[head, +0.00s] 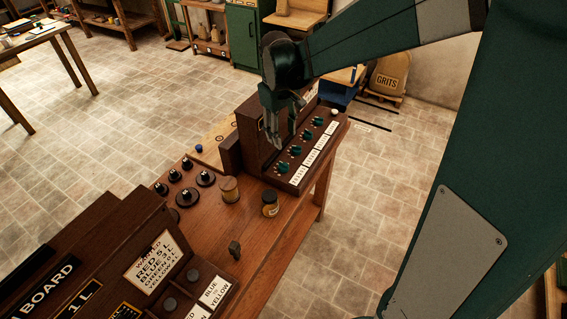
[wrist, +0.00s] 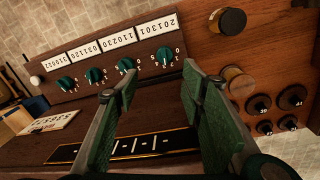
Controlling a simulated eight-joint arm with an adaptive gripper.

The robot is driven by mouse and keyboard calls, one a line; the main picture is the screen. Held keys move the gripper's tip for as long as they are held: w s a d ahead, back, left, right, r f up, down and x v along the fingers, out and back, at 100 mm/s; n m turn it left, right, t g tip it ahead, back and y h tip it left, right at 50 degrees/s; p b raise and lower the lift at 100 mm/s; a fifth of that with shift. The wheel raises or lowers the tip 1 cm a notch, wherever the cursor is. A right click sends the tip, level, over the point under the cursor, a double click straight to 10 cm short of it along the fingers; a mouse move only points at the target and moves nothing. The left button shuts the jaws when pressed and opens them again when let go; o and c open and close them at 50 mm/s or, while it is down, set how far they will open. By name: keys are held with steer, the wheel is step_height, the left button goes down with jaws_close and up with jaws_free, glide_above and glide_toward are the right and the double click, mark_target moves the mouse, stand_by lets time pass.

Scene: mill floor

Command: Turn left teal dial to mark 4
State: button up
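A dark wooden panel (head: 312,158) on the bench carries a row of several teal dials with white number labels. The left teal dial (head: 282,167) is at the near end of the row. In the wrist view the panel appears upside down, and this dial (wrist: 164,57) is the rightmost, with small numbers around it. I cannot read its pointer surely. My gripper (head: 287,122) hangs over the panel. In the wrist view its green-padded fingers (wrist: 157,78) are open and empty, with the dial seen beyond the gap between their tips, apparently not touching.
Several black knobbed weights (head: 187,197) sit to the left. A dark sign box (head: 150,255) fills the near bench. A marked black strip (wrist: 130,147) lies below my fingers.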

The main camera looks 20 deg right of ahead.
steer(key=shift+w+d+r+n+y+p, duration=0.15)
steer(key=shift+n+p, duration=0.25)
steer(key=shift+p, duration=0.8)
steer(key=shift+s+a+r+n+y+p, duration=0.15)
steer(key=shift+n+p, duration=0.25)
steer(key=shift+p, duration=0.75)
steer(key=p, duration=0.1)
glide_above(283, 163)
steer(key=shift+n, duration=0.3)
step_height(283, 163, down, 8)
steer(key=shift+s+r, duration=0.1)
steer(key=shift+s, duration=0.05)
steer(key=shift+f, duration=3.95)
steer(key=shift+c, duration=0.7)
steer(key=c, duration=0.8)
